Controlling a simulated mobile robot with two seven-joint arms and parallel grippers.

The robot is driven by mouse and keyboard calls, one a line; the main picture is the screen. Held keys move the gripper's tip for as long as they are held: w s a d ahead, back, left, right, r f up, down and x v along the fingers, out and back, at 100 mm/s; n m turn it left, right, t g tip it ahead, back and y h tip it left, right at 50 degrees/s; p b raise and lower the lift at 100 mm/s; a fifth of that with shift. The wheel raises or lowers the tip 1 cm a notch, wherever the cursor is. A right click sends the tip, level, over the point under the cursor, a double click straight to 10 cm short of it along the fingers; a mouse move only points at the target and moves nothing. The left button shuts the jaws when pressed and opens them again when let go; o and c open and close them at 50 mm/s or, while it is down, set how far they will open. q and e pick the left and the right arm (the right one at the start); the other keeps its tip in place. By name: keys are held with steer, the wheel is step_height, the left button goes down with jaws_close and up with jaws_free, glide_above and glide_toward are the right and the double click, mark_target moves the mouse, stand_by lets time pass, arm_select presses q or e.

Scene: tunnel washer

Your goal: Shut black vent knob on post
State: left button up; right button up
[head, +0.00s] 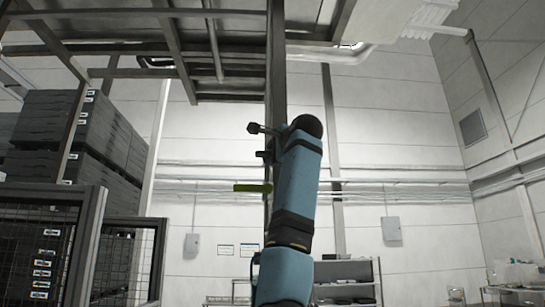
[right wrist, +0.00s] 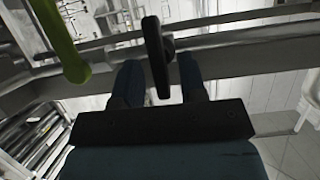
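The black vent knob (right wrist: 154,50) is a flat, elongated handle near the upper middle of the right wrist view. It stands out from the grey post (right wrist: 225,45), which runs across that view. My right gripper (right wrist: 160,63) has its two blue fingers apart, one on each side of the knob, with a gap visible on both sides. In the head view my blue right arm rises in front of the post (head: 275,75) and hides the gripper's fingers. Small dark fittings (head: 264,155) show on the post beside the arm. My left gripper is not in view.
A yellow-green lever (head: 252,188) sticks out left of the post below the dark fittings; it is also close to my fingers in the right wrist view (right wrist: 62,45). Stacked dark crates (head: 65,125) and a mesh fence (head: 45,245) stand left. A shelf (head: 345,275) stands behind.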

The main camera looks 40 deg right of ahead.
steer(key=b+v, duration=0.3)
steer(key=v, duration=1)
